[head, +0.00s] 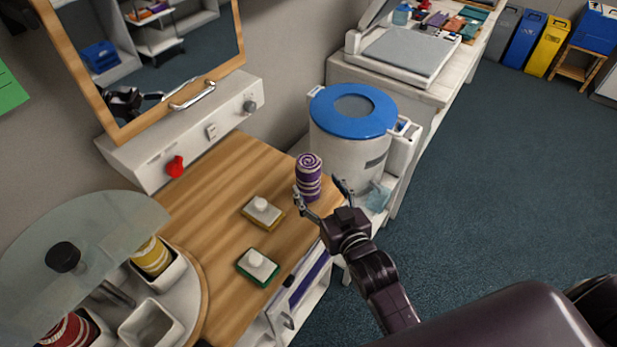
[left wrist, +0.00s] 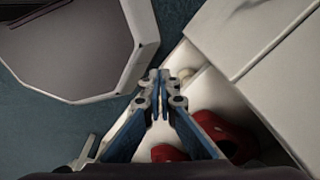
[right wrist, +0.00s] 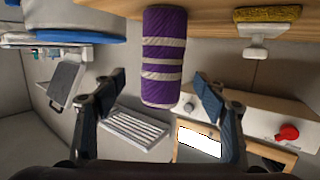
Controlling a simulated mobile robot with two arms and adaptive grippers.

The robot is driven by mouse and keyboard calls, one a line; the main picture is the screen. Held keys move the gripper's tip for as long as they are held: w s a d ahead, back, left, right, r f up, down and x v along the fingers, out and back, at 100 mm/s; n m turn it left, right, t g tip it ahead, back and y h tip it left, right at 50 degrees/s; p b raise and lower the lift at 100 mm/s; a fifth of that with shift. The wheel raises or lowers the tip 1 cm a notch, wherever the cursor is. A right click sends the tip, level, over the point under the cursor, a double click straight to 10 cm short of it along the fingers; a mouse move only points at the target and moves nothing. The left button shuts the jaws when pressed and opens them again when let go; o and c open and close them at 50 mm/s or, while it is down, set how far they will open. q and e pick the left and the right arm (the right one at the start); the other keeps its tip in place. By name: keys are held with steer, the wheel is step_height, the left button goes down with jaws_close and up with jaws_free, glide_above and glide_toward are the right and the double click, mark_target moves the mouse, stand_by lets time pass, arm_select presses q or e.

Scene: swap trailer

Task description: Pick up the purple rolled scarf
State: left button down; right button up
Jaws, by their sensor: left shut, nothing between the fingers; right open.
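The purple rolled scarf (head: 308,178) has white stripes and a spiral top. It stands upright at the right edge of the wooden counter. My right gripper (head: 322,194) is open beside it, with a finger on either side in the head view. In the right wrist view the scarf (right wrist: 163,58) is between and beyond the open fingers (right wrist: 165,92); contact cannot be told. My left gripper (left wrist: 161,88) is shut and empty in the left wrist view, above a white open compartment with red things (left wrist: 222,132) in it. It is not seen in the head view.
The wooden counter (head: 220,185) also holds a yellow-edged pad (head: 262,212) and a green-edged pad (head: 258,266), each with a white knob. A white bin with a blue lid (head: 353,110) stands just behind the scarf. A round carousel with a clear cover (head: 90,235) is at left.

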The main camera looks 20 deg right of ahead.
mark_target(313, 183)
steer(key=p+x, duration=0.1)
steer(key=x, duration=0.4)
steer(key=shift+w+a+p, duration=0.15)
steer(key=shift+p, duration=0.2)
steer(key=shift+w+f, duration=0.2)
steer(key=shift+w, duration=0.1)
steer(key=c, duration=1.2)
steer(key=shift+c, duration=0.6)
steer(key=shift+r, duration=0.15)
